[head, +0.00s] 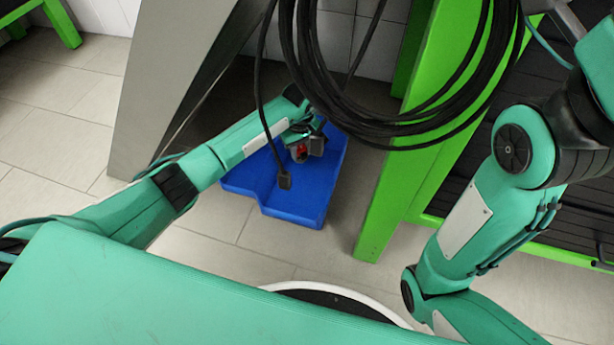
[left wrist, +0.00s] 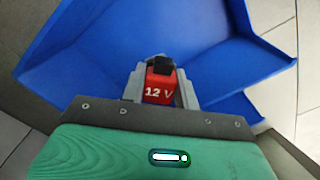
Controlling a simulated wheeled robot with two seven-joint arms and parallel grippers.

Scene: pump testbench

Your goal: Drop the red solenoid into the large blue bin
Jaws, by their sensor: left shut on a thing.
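The red solenoid (left wrist: 159,88), marked "12 V" and with a black top, sits between the fingers of my left gripper (left wrist: 162,82). In the head view the solenoid (head: 299,151) shows as a small red patch at my left gripper (head: 303,152). The gripper is shut on it. The large blue bin (head: 247,179) stands on the floor, and the gripper with the solenoid is over its open inside. In the left wrist view the bin (left wrist: 90,50) fills most of the space beyond the fingers. My right gripper is out of view.
A black cable coil (head: 385,125) hangs above and right of the bin, and its plug (head: 285,181) dangles in front of the bin. A green frame post (head: 385,205) stands right of the bin. A grey panel (head: 165,70) leans at left.

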